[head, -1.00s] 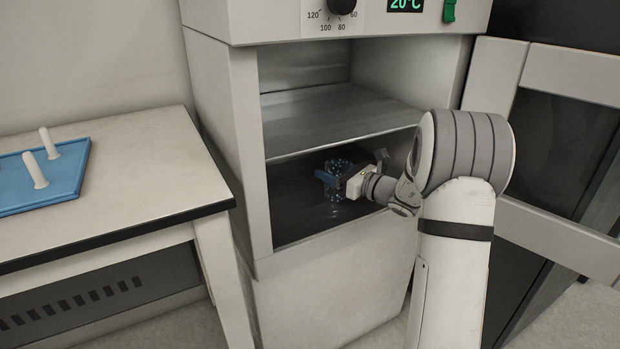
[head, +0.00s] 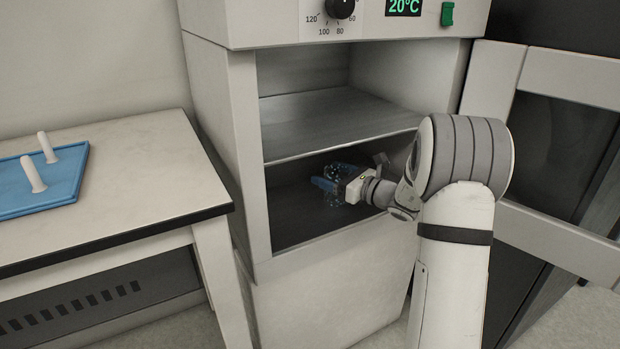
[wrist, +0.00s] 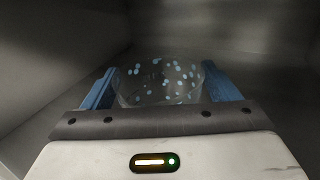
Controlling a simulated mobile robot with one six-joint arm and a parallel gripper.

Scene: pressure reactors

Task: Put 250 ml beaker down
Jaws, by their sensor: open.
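The 250 ml beaker (head: 338,199) is clear with light blue dots. It is inside the open oven's lower compartment and looks close to or on the compartment floor; exact contact is hard to see. In the wrist view the beaker (wrist: 162,84) is between the two blue fingers of my gripper (wrist: 158,80). The fingers stand to its left and right, spread apart, so the gripper is open around it. The gripper's dark front edge hides the beaker's lower part. In the head view my gripper (head: 330,185) reaches in from the right.
The oven (head: 222,130) has a metal shelf (head: 330,118) above the gripper and side walls around it. Its door (head: 560,150) stands open at the right. A table (head: 140,170) at the left carries a blue tray (head: 60,185) with two white pegs.

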